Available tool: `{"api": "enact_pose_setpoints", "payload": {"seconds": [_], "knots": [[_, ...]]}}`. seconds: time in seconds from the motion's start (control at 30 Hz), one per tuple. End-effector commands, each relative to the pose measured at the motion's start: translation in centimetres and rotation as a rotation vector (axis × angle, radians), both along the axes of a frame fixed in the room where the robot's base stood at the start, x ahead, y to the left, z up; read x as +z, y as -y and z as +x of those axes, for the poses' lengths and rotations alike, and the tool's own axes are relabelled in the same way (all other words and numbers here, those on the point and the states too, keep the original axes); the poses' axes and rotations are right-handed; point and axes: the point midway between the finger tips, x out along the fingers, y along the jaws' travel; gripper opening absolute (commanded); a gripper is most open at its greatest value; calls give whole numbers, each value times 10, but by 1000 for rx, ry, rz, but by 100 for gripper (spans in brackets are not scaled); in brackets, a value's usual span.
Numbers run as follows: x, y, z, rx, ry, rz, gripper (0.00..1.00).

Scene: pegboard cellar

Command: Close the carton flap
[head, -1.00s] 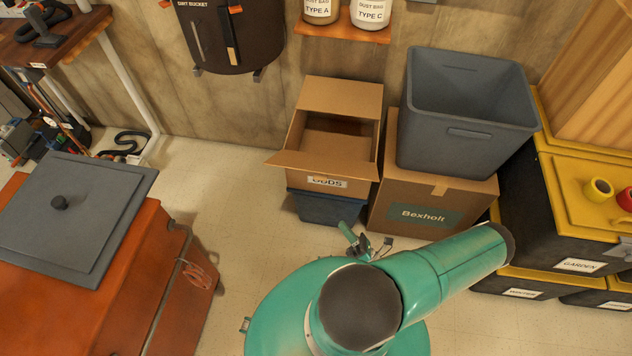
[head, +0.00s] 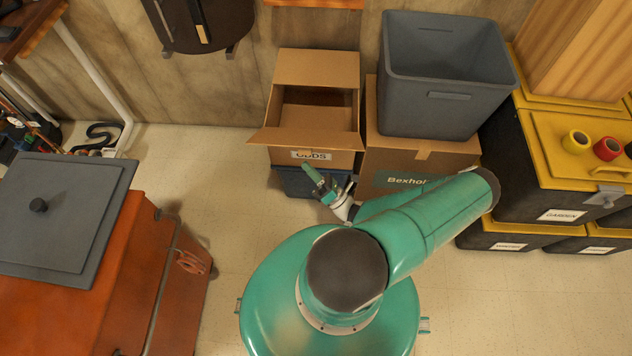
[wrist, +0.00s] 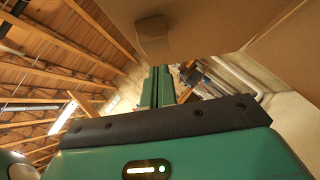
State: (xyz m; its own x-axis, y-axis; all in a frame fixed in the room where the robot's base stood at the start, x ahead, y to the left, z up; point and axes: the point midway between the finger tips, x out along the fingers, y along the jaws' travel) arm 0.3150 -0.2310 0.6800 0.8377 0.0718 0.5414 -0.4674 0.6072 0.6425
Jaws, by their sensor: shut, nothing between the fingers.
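The open brown carton (head: 345,112) labelled "ODDS" sits on a low blue-grey bin (head: 290,183) by the wall. Its front flap (head: 300,138) is folded outward toward me, and its rear flap (head: 317,68) stands up at the back. The inside shows between them. My gripper (head: 313,174) is in front of the carton's front face, near the label and lower than the flap. In the wrist view, its fingers (wrist: 160,88) are shut and empty, pointing up, with brown cardboard (wrist: 210,22) above them. I cannot tell whether they touch it.
A larger carton marked "Bexholt" (head: 440,160) stands close on the right, with a grey tub (head: 445,115) on it. Yellow-lidded black boxes (head: 545,190) are further right. An orange cabinet (head: 120,270) stands left. The floor (head: 220,170) between cabinet and carton is clear.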

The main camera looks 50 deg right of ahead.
Motion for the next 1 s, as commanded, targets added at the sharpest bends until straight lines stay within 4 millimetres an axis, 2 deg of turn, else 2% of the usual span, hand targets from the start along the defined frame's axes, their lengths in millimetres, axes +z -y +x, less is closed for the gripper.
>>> {"api": "enact_pose_setpoints", "payload": {"seconds": [0.13,0.33,0.73,1.0], "knots": [[12,8,7,-1,0,-1,0],[15,10,10,0,-1,1,0],[17,10,8,1,-8,9,0],[30,15,0,1,-52,65,0]]}}
